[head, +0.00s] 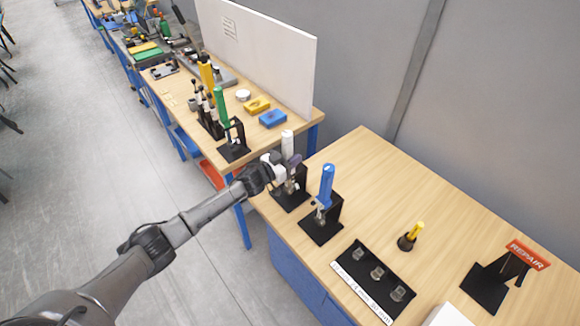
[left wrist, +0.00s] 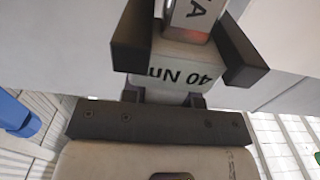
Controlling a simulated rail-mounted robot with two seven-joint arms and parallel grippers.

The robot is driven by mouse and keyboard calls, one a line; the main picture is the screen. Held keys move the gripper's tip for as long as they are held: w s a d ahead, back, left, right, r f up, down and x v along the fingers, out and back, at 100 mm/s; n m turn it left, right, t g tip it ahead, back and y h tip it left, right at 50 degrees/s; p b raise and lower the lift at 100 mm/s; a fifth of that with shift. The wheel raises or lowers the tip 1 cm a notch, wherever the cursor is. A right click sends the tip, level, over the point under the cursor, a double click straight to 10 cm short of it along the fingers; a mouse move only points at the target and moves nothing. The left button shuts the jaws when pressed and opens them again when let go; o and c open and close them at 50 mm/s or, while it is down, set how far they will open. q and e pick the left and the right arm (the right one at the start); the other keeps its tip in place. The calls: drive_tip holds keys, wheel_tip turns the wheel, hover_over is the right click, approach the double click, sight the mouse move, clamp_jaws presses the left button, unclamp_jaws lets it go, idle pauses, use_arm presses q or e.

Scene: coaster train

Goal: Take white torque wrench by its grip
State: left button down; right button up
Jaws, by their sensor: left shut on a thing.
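The white torque wrench (head: 287,143) stands upright in a black stand (head: 292,200) at the left end of the near bench. My left gripper (head: 275,172) reaches it from the left in the head view and is shut on it, hiding part of its middle. In the left wrist view a pale part marked "40 Nm" (left wrist: 180,72) shows close up between dark pieces. The wrench's lower end is partly hidden. My right gripper is not in view.
A blue wrench (head: 327,183) stands in its own stand just right of the white one. A black tray (head: 372,280), a yellow-handled tool (head: 413,234) and a REPAIR stand (head: 490,285) are farther right. A green-handled tool (head: 220,107) stands on the far bench.

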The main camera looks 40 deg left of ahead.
sight(283, 154)
use_arm(q)
drive_tip(key=r, duration=0.2)
drive_tip(key=s+r, duration=0.1)
drive_tip(key=shift+a+r, duration=0.15)
drive_tip(key=shift+r, duration=0.25)
drive_tip(key=v, duration=1.6)
drive_tip(key=shift+s+b, duration=0.45)
drive_tip(key=c, duration=1.5)
unclamp_jaws()
clamp_jaws()
